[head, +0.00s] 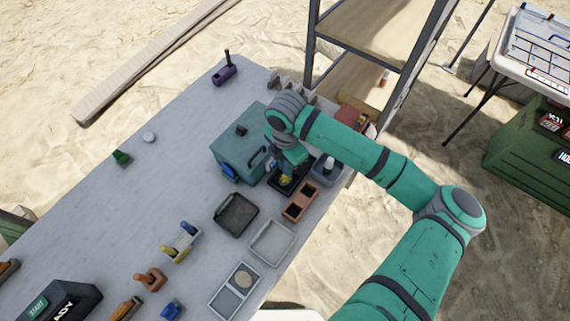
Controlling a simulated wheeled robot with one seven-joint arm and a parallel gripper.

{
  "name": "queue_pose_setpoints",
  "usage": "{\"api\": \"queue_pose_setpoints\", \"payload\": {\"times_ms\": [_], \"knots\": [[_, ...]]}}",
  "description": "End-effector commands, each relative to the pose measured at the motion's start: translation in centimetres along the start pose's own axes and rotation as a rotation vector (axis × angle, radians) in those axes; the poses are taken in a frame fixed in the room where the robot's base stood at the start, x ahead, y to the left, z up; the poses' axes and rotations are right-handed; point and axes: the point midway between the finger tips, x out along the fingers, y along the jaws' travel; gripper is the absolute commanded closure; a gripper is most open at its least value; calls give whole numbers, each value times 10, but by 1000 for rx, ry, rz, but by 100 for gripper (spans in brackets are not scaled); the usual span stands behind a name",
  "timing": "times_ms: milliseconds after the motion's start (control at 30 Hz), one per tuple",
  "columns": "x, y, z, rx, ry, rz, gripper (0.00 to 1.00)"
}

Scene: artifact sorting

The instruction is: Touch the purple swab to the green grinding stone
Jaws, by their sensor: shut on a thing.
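My gripper (287,172) points down over a small black tray (275,186), beside the teal box. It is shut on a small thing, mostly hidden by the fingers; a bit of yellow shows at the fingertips. I cannot tell what the held thing is. A purple piece with a dark upright handle (225,72) stands at the far end of the table, apart from my gripper; I cannot tell if it is the swab. A small green piece (121,157), perhaps the grinding stone, sits near the left edge of the table, far from my gripper.
The teal box (238,140) stands left of my gripper. The table's left middle is largely clear.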

Motion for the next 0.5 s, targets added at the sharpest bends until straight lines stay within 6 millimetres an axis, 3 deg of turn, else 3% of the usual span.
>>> {"api": "queue_pose_setpoints", "payload": {"times_ms": [500], "knots": [[4, 0, 0, 0, 0, 0, 100]]}}
